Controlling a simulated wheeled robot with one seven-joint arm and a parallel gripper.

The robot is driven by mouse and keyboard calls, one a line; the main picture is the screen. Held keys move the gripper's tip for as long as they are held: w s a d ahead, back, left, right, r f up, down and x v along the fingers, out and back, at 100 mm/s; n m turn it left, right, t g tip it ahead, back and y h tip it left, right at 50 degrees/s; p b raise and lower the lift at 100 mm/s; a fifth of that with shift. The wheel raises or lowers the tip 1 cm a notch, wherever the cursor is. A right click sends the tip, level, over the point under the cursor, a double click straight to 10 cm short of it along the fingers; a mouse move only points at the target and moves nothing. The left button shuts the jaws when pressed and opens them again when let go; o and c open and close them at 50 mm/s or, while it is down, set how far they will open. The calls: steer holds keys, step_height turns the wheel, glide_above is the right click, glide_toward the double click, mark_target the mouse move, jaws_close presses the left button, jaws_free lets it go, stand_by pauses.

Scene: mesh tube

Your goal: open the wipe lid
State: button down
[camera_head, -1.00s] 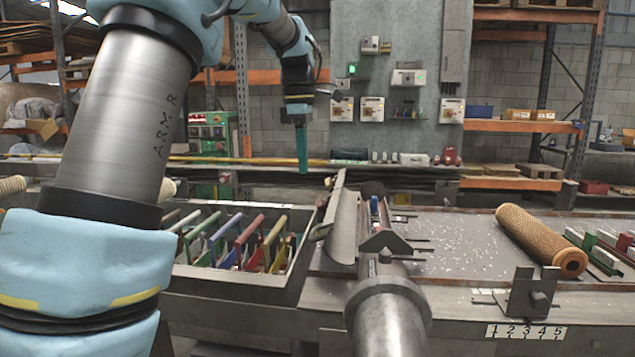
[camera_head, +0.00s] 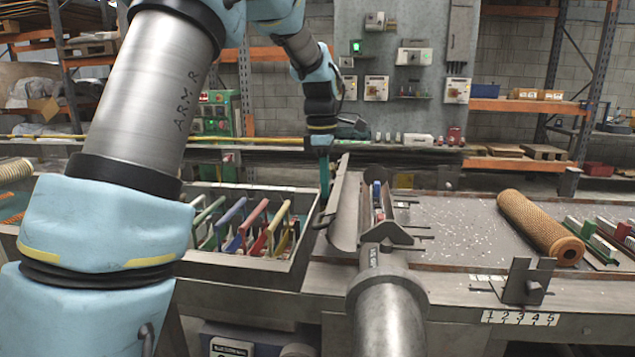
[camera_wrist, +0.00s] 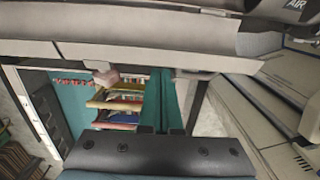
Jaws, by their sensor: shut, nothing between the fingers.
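The wipe lid (camera_head: 347,203) looks like a long curved grey metal flap, standing steeply at the left side of a narrow trough in the head view. It also crosses the top of the wrist view (camera_wrist: 140,38). A small handle (camera_head: 322,222) sticks out on its left side. My gripper (camera_head: 324,193) is shut and empty, pointing down just left of the lid. Its teal fingers (camera_wrist: 168,85) reach up to the lid's lower edge in the wrist view. I cannot tell whether they touch it.
A metal bin (camera_head: 292,270) of colour-handled tools lies left of and below my gripper. A thick metal pipe (camera_head: 386,310) stands in front of the trough. A tan mesh tube (camera_head: 540,228) lies on the table at right. The table's middle is clear apart from white specks.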

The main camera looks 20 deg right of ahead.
mark_target(341, 189)
stand_by(0.3)
steer(key=d+r+y+p, duration=0.1)
steer(key=s+d+r+t+y+p, duration=0.1)
steer(key=p, duration=0.1)
steer(key=shift+s+d+y+p, duration=0.1)
steer(key=shift+d+y+p, duration=0.2)
steer(key=shift+d, duration=0.05)
steer(key=shift+s+d+r, duration=0.15)
steer(key=shift+s+d, duration=0.15)
steer(key=shift+d, duration=0.3)
